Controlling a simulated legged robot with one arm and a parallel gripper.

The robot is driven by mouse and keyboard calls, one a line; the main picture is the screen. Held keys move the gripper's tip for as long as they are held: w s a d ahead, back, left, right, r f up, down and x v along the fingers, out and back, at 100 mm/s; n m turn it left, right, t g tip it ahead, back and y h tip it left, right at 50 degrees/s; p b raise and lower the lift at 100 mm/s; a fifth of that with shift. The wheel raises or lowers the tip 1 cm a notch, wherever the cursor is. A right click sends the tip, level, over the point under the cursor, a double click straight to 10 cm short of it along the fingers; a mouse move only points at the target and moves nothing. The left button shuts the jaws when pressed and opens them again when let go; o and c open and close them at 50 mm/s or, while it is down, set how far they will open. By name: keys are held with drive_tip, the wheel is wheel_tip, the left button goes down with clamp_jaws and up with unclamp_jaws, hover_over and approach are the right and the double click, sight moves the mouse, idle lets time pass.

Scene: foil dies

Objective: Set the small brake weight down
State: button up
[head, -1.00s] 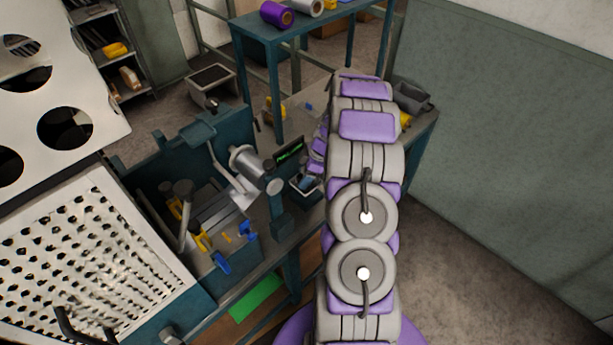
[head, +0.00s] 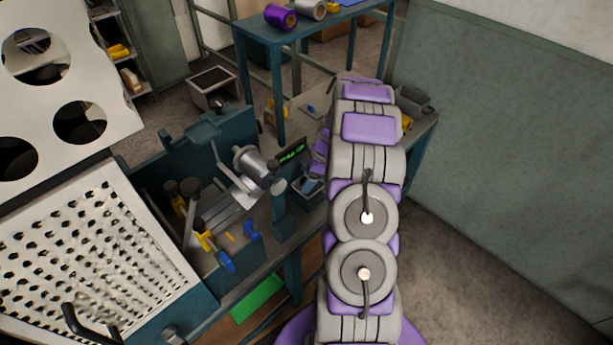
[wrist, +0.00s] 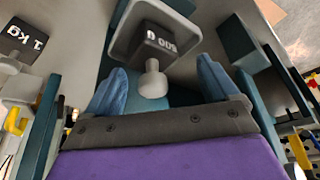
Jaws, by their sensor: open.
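The small weight (wrist: 160,45), a dark grey block marked 500 g with a pale knob, is in a shallow grey square tray (wrist: 118,40) in the wrist view. My gripper (wrist: 160,80) is open. Its two blue fingertips are on either side of the knob, with visible gaps between them and it. A second weight (wrist: 18,42), marked 1 kg, is at the left of the wrist view. In the head view my arm covers most of the gripper, and I cannot make out the weights.
In the head view, the teal machine (head: 215,135) with a metal roller and a green-lit display (head: 291,152) is left of my arm. A white perforated panel (head: 90,265) is at the lower left. A table with rolls (head: 280,16) stands behind. Open floor (head: 470,260) lies to the right.

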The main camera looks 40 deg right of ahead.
drive_tip(key=d+p+v, duration=0.1)
drive_tip(key=p+v, duration=0.1)
drive_tip(key=v, duration=0.9)
drive_tip(key=shift+d+r, duration=0.15)
drive_tip(key=shift+d, duration=0.05)
drive_tip(key=shift+s+a, duration=0.15)
drive_tip(key=shift+a, duration=0.15)
